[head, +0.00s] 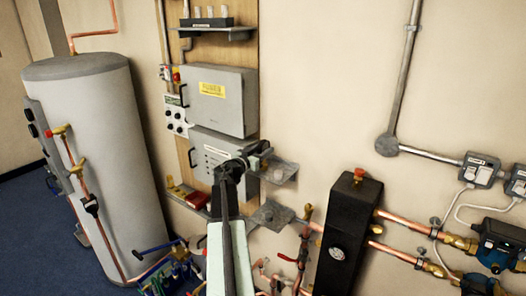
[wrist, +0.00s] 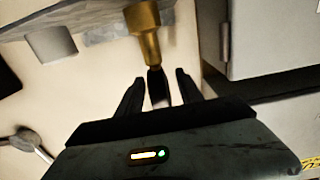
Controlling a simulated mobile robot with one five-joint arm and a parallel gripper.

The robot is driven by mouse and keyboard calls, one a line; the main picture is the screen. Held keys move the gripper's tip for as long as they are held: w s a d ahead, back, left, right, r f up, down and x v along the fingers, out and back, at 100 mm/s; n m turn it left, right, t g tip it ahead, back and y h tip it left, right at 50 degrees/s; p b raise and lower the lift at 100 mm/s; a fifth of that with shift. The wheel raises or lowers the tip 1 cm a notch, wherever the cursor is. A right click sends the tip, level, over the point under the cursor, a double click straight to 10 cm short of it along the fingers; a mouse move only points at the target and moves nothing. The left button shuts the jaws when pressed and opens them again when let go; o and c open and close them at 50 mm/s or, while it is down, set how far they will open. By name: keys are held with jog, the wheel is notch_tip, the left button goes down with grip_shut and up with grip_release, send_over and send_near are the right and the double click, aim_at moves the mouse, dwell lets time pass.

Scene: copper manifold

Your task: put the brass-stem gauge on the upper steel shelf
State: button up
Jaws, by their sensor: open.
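My gripper (head: 262,150) is in front of the wall, just right of the grey cabinets and above a small steel shelf (head: 284,172). In the wrist view, which looks roughly upside down, its two dark fingers (wrist: 157,88) are open. The brass stem (wrist: 144,30) of what looks like the gauge enters from the top edge, and its dark end (wrist: 157,84) lies between the fingertips. I cannot tell whether either finger touches it. The gauge is not clear in the head view. A higher steel shelf (head: 240,32) carries a dark block with pale upright pieces.
A lower steel shelf (head: 272,214) is beneath my gripper. The grey cabinet (head: 221,101) is close on the left. A black vertical manifold (head: 347,225) with copper pipes stands to the right. A tall grey cylinder (head: 95,150) is at left.

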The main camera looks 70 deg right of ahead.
jog(key=v, duration=1.1)
jog(key=shift+a, duration=0.25)
jog(key=w+a+f+n+t+y, duration=0.25)
jog(key=w+a+f, duration=0.25)
jog(key=w+a, duration=0.3)
jog(key=w+a+f+n+t+y, duration=0.1)
jog(key=w+a+f+n+y, duration=0.2)
jog(key=w+a+f, duration=0.55)
jog(key=w+a+f+n+t+y, duration=0.1)
jog(key=w+a+f+n+y, duration=0.2)
jog(key=a, duration=0.8)
jog(key=w+a+f+n+y, duration=0.1)
jog(key=a+f+n+y, duration=0.1)
jog(key=a, duration=1.2)
jog(key=w+a+f+n+y, duration=0.1)
jog(key=a+f+n+y, duration=0.2)
jog(key=a, duration=1.1)
jog(key=w+a+f+n+y, duration=0.1)
jog(key=a+n+y, duration=0.3)
jog(key=a, duration=1)
jog(key=f+n, duration=0.1)
jog(key=n, duration=0.2)
jog(key=shift+f, duration=0.2)
